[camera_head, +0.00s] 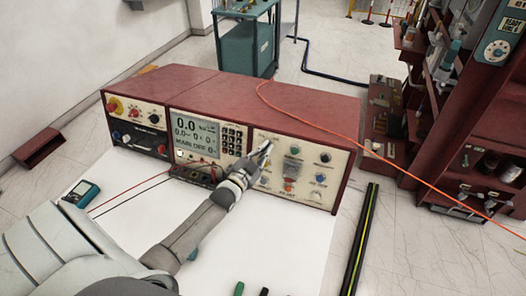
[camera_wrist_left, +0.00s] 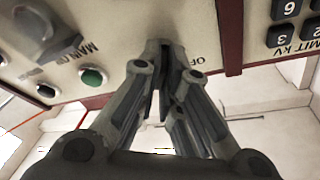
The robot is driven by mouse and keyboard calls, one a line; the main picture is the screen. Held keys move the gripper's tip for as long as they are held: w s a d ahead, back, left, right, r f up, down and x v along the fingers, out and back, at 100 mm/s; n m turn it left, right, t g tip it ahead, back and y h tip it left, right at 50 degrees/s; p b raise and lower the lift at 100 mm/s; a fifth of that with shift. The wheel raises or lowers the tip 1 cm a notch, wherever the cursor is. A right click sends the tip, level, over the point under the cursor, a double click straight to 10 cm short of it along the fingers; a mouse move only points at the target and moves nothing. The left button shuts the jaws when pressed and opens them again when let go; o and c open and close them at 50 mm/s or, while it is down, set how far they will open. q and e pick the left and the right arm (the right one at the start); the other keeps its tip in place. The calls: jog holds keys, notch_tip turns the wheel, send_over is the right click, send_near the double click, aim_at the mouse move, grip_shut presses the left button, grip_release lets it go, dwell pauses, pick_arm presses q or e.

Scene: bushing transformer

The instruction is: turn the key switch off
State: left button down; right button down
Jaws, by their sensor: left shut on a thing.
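My left gripper (camera_head: 262,155) reaches across the table to the front panel of a red control box (camera_head: 305,183), just right of the keypad. In the left wrist view my left gripper (camera_wrist_left: 165,52) has its fingers close together against the cream panel (camera_wrist_left: 120,18), beside printed letters that start "OF". The key switch is hidden between and behind the fingertips, so its angle cannot be seen. A green button (camera_wrist_left: 93,77) and the lettering "MAIN O" lie to the left in that view. My right gripper does not show.
The display (camera_head: 196,137) is lit. Red and black leads run across the white tabletop (camera_head: 270,250) to a teal meter (camera_head: 82,193). An orange cable (camera_head: 330,130) crosses over the box. A black bar (camera_head: 361,235) lies on the right.

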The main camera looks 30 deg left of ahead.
pick_arm(q)
jog(key=shift+d+n+g+y+p, duration=0.1)
jog(key=shift+n+g+y+p, duration=0.25)
jog(key=shift+n+y, duration=1.9)
jog(key=shift+d+n+g+p, duration=0.1)
jog(key=shift+n+g+p, duration=0.25)
jog(key=shift+n, duration=4)
jog(key=shift+n+g+y+p, duration=0.3)
jog(key=shift+n+y, duration=0.85)
jog(key=shift+n, duration=2.15)
jog(key=c, duration=1.6)
grip_release()
